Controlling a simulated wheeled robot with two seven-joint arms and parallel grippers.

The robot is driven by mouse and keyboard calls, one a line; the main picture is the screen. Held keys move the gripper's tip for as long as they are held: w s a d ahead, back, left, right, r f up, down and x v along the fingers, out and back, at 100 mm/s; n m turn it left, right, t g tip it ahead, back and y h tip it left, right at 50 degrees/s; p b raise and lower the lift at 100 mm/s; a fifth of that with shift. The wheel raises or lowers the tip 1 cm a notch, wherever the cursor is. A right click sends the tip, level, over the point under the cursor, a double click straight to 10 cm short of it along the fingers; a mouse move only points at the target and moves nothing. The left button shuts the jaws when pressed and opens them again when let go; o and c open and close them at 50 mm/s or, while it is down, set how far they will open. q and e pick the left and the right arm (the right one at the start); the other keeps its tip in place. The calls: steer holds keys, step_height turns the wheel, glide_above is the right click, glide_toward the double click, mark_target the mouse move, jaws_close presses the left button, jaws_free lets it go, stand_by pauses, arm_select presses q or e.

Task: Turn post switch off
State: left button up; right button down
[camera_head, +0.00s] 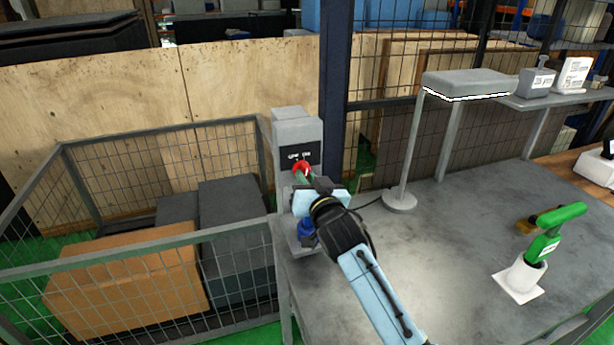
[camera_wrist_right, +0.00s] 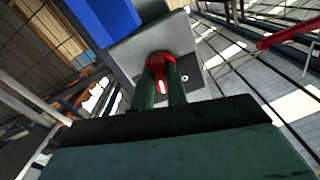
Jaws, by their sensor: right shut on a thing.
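The post switch is a red knob (camera_head: 301,167) on the front of a grey post (camera_head: 297,128), below a black label reading off and on. My right gripper (camera_head: 306,178) reaches the knob, with its arm coming in from the lower right. In the right wrist view, the two dark green fingers (camera_wrist_right: 165,85) are shut on the red knob (camera_wrist_right: 161,62), one on each side. A white mark shows on the knob between the fingers. The label is not readable in the wrist view. My left gripper is not in view.
A grey table (camera_head: 440,250) spreads to the right of the post, with a lamp (camera_head: 467,84) on a stand. A green-handled tool (camera_head: 555,230) stands in a white holder at the right. A wire-mesh cage (camera_head: 150,240) with boxes stands at the left.

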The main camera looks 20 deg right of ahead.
steer(key=n+p, duration=0.1)
steer(key=n, duration=0.2)
steer(key=shift+p, duration=0.3)
steer(key=shift+n+p, duration=0.6)
steer(key=shift+n, duration=1.1)
steer(key=c, duration=1.4)
jaws_free()
steer(key=shift+s, duration=0.15)
steer(key=s, duration=1.3)
steer(key=shift+d, duration=0.25)
steer(key=shift+s+f, duration=0.1)
steer(key=shift+s, duration=0.05)
